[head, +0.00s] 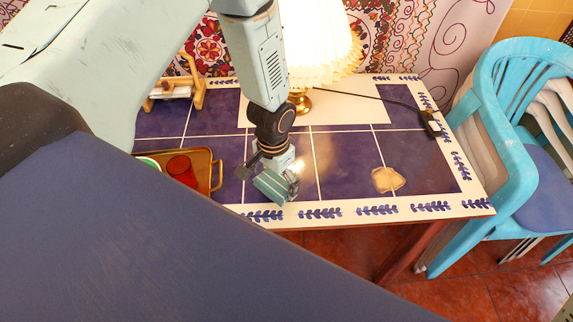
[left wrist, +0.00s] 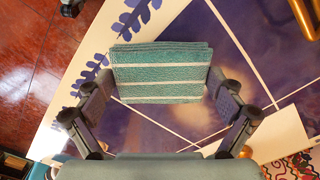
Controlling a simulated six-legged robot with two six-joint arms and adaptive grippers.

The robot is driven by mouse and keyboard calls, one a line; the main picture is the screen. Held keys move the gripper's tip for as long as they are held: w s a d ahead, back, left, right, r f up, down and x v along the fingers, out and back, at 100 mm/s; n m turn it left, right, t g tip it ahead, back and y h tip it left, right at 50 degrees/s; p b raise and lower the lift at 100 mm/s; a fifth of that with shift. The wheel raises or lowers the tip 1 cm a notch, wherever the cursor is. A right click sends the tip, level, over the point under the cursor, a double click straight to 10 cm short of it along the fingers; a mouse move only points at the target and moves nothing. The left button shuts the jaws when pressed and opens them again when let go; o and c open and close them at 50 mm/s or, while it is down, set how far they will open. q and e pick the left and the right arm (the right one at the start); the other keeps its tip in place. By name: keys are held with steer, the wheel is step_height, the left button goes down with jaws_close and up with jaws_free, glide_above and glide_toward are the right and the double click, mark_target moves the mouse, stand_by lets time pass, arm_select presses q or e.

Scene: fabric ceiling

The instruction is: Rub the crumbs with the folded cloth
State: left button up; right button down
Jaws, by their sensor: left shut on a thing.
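The folded cloth (left wrist: 160,73) is teal with pale stripes and sits between the fingers of my left gripper (left wrist: 160,95), which is shut on it. In the head view the cloth (head: 270,188) hangs below my left gripper (head: 276,178), near the table's front edge. I cannot tell whether it touches the tabletop. The crumbs (head: 388,180) form a tan patch on the blue tiles, to the right of the cloth and apart from it. My right gripper is not in view.
A tray (head: 217,178) with a red cup (head: 182,170) stands left of the gripper. A lamp (head: 318,45) stands behind it, with a cord running right to a small dark box (head: 432,123). The tiles between cloth and crumbs are clear.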

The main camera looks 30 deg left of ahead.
arm_select(q)
steer(key=shift+r+p, duration=1.9)
steer(key=shift+r, duration=0.55)
